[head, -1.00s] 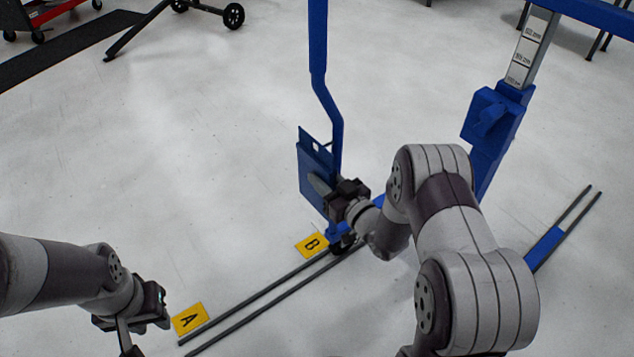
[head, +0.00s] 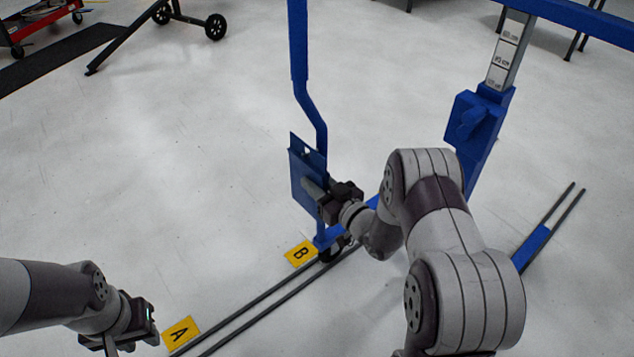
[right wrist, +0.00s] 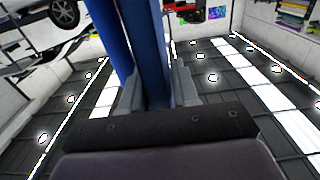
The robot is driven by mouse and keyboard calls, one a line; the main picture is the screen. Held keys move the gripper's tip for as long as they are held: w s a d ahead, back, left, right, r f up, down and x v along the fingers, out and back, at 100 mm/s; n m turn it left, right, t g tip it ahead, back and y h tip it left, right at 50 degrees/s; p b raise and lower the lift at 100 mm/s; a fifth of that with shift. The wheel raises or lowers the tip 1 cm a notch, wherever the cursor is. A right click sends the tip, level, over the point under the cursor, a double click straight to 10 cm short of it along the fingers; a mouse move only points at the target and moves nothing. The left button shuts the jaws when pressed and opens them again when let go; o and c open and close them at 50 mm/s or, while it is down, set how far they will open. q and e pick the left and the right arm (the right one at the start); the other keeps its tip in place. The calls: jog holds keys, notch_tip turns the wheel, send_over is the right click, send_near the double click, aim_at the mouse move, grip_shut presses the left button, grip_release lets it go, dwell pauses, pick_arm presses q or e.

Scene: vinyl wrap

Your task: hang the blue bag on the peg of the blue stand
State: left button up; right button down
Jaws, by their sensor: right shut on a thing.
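The blue bag (head: 300,180) is a flat blue shape with a slot near its top edge, hanging roughly upright in the head view. My right gripper (head: 322,190) is shut on it from the right side. The bag overlaps the upright of the blue stand (head: 311,115) in the head view; I cannot tell whether they touch. In the right wrist view, blue surfaces (right wrist: 145,50) rise between and beyond the fingers of my right gripper (right wrist: 158,88). I cannot make out the peg. My left gripper (head: 130,325) is low at the left, away from the bag; its finger gap is unclear.
Yellow floor markers A (head: 180,332) and B (head: 300,253) lie beside dark floor rails (head: 250,310). A second blue post with a scale (head: 508,50) stands at the right. A wheeled frame (head: 215,27) is at the back left. The floor left of the bag is clear.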

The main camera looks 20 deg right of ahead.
jog(key=shift+r, duration=0.1)
jog(key=shift+f, duration=0.45)
dwell(0.4)
jog(key=shift+f+b, duration=0.35)
jog(key=c, duration=0.8)
grip_release()
jog(key=shift+o, duration=0.2)
jog(key=shift+r, duration=0.1)
